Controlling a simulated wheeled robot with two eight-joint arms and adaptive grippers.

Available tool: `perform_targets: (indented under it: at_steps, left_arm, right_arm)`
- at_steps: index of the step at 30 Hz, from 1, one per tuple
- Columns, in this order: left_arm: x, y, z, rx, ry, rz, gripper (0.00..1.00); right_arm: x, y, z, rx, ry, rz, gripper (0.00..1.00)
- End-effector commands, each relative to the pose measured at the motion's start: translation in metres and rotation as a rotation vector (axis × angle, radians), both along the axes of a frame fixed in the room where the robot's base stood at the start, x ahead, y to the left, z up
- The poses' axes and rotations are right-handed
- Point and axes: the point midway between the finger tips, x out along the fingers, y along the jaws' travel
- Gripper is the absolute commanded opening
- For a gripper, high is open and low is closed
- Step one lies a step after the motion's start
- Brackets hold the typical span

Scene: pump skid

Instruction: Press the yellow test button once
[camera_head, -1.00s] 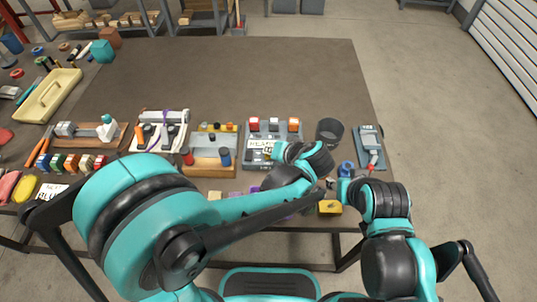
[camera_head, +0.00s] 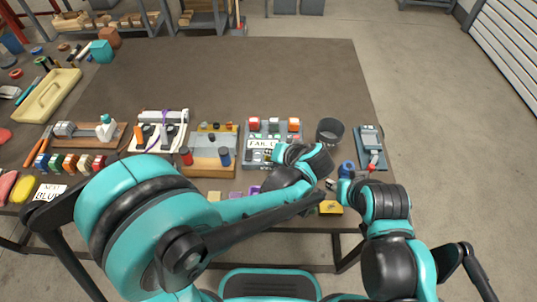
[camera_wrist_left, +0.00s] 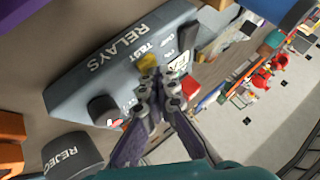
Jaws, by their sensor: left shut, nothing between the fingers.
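The grey relay panel (camera_head: 291,155) stands near the table's front edge in the head view, partly hidden by my left arm. The left wrist view shows it close (camera_wrist_left: 85,82), with "RELAYS" and "TEST" lettering. The yellow test button (camera_wrist_left: 150,62) sits beside "TEST". My left gripper (camera_wrist_left: 158,82) is shut and empty, its fingertips right by the button; I cannot tell whether they touch. In the head view my left wrist covers the button and the fingers. My right arm is at the right; its fingers cannot be made out.
A dark cup (camera_head: 330,131) and a blue-grey device (camera_head: 369,140) stand right of the panel. A wooden-based fixture (camera_head: 208,165) stands left of it. A yellow block (camera_head: 330,208) lies near the front edge. The back of the table is clear.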

Motion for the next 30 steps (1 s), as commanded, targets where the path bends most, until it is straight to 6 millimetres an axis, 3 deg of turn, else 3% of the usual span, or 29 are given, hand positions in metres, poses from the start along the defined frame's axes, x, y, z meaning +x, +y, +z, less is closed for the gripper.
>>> perform_targets:
  at_steps: [30]
  left_arm:
    - [0.000,0.000,0.026,0.000,0.000,0.000,0.00]
  right_arm:
    - [0.000,0.000,0.021,0.000,0.000,0.000,0.40]
